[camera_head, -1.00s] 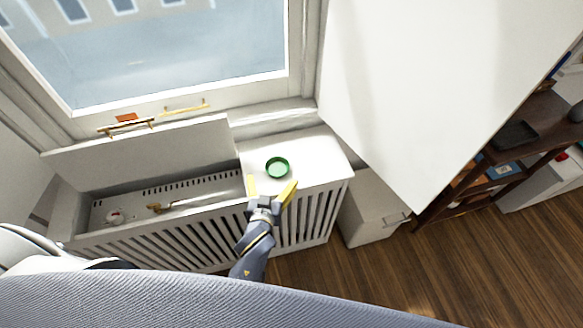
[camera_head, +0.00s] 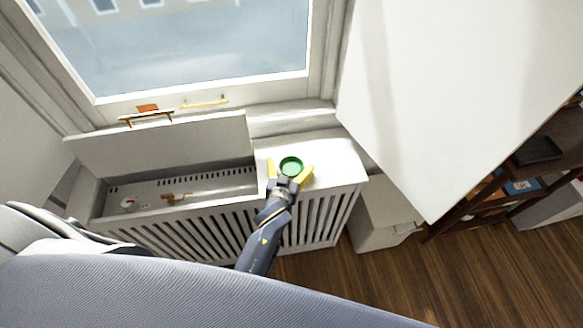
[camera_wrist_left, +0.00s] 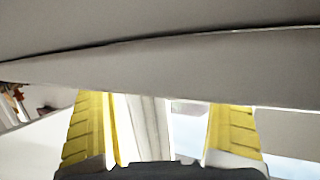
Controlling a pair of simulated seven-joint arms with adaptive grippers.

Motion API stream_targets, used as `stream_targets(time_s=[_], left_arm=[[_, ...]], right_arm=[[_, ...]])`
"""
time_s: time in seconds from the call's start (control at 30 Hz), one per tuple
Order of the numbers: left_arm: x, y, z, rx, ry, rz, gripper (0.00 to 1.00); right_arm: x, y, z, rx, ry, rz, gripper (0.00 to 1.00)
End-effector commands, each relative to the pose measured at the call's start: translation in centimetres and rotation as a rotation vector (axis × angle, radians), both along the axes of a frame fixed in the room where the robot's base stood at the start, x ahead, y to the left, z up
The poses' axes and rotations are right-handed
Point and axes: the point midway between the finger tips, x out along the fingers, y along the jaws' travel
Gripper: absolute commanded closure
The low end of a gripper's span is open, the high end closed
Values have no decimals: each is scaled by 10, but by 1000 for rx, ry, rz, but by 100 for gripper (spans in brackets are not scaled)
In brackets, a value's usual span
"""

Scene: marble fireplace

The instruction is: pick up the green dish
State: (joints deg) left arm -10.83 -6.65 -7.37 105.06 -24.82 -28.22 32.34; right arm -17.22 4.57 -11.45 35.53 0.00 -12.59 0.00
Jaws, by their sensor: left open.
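The green dish (camera_head: 291,167) is small and round and sits on the white top of the radiator cover (camera_head: 335,160) below the window. My left gripper (camera_head: 290,172) is open, with its yellow fingers on either side of the dish's near part in the head view. I cannot tell whether the fingers touch it. In the left wrist view the two yellow fingers (camera_wrist_left: 163,130) are spread apart, and the dish cannot be made out there. My right gripper is not in view.
An open compartment (camera_head: 185,187) lies left of the dish, with its raised lid (camera_head: 165,145) behind. A large white panel (camera_head: 430,90) rises to the right. A white box (camera_head: 385,215) stands on the wooden floor, near a dark shelf (camera_head: 500,185).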

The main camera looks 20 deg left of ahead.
Motion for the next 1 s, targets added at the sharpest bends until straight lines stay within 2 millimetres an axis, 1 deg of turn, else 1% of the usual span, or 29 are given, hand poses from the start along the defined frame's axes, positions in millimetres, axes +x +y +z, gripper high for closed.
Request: stream_targets(time_s=[0.1,0.13,0.77,1.0], left_arm=[[0,0,0,0,0,0,2],[0,0,0,0,0,0,4],[0,0,0,0,0,0,77],[0,0,1,0,-1,0,77]], right_arm=[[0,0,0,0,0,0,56],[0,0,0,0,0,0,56],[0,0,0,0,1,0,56],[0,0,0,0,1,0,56]])
